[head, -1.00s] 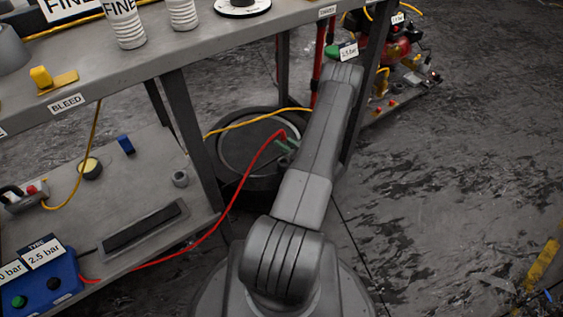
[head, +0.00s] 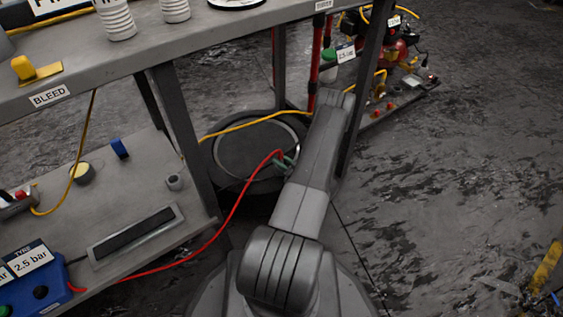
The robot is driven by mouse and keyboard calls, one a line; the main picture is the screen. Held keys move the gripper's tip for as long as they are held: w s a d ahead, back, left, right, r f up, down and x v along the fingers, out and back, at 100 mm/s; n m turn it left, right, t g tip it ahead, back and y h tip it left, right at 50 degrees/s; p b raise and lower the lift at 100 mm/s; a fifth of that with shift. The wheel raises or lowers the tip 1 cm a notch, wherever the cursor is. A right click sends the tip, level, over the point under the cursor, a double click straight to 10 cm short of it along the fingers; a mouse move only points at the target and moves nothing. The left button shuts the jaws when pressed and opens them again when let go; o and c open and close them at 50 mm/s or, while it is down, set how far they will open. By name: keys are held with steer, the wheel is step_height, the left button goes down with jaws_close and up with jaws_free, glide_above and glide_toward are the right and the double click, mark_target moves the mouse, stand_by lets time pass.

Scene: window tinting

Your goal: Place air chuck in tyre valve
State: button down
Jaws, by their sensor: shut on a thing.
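The tyre (head: 228,185) lies flat on the floor under the bench, a black ring around a dark grey disc. Its right side is hidden by my arm, and I cannot make out the valve. A red hose (head: 238,207) runs from the blue box to a small grey-green piece at my gripper (head: 285,161), over the tyre's right part. This end appears to be the air chuck (head: 283,157), held shut in the gripper. My arm hides most of the gripper. I cannot tell whether the chuck touches the tyre.
The blue box (head: 32,283) marked 2.5 bar sits on the lower shelf (head: 125,205). A bench leg (head: 182,135) stands left of the tyre. A yellow hose (head: 235,126) crosses the tyre's far edge. A red compressor (head: 393,47) stands behind right. The right floor is mostly clear.

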steer(key=c, duration=1.3)
jaws_free()
steer(key=shift+r+p, duration=0.15)
steer(key=shift+p, duration=0.15)
steer(key=p+v, duration=0.2)
steer(key=v, duration=1)
steer(key=shift+p, duration=0.3)
